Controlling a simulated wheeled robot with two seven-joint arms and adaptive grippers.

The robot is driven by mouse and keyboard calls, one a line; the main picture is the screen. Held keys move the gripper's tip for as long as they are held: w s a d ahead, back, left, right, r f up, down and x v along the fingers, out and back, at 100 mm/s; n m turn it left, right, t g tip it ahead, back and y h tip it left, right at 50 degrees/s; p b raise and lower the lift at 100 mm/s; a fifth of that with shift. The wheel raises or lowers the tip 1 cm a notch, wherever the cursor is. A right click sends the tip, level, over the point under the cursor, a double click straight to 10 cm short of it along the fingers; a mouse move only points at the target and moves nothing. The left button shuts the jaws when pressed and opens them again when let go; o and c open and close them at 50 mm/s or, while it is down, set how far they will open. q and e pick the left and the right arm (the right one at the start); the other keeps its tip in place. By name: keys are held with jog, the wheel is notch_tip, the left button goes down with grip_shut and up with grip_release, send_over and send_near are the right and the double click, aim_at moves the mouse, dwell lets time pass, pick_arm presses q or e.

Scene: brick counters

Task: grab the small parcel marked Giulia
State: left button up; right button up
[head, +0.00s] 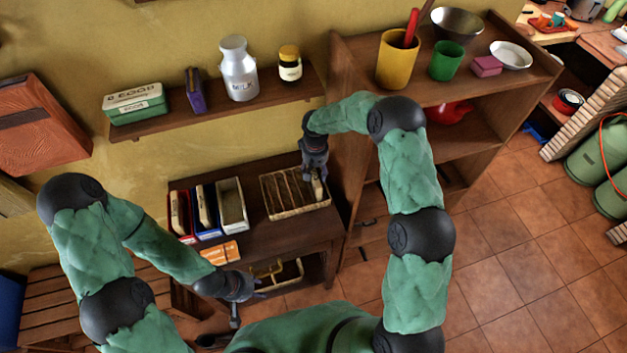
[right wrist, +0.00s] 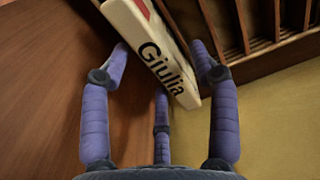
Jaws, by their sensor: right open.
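The small parcel marked Giulia (right wrist: 158,62) is pale with black letters on its narrow face. It stands at the right end of the slatted rack (head: 290,210), and a sliver of it shows in the head view (head: 318,189). My right gripper (head: 316,176) is over that end of the rack. In the right wrist view, the right gripper (right wrist: 160,50) is open, with the parcel between its spread fingers; no firm hold shows. My left gripper (head: 247,296) is low at the front of the desk, its fingers apart and empty.
Red, blue and white bins (head: 233,206) stand left of the rack, with an orange card (head: 220,251) in front. A wall shelf (head: 205,113) with a milk can (head: 238,70) is above. A tall shelf unit (head: 345,75) is close on the right.

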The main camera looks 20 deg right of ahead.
notch_tip(320, 180, down, 2)
jog(key=shift+w+f, duration=0.1)
jog(key=c, duration=1.2)
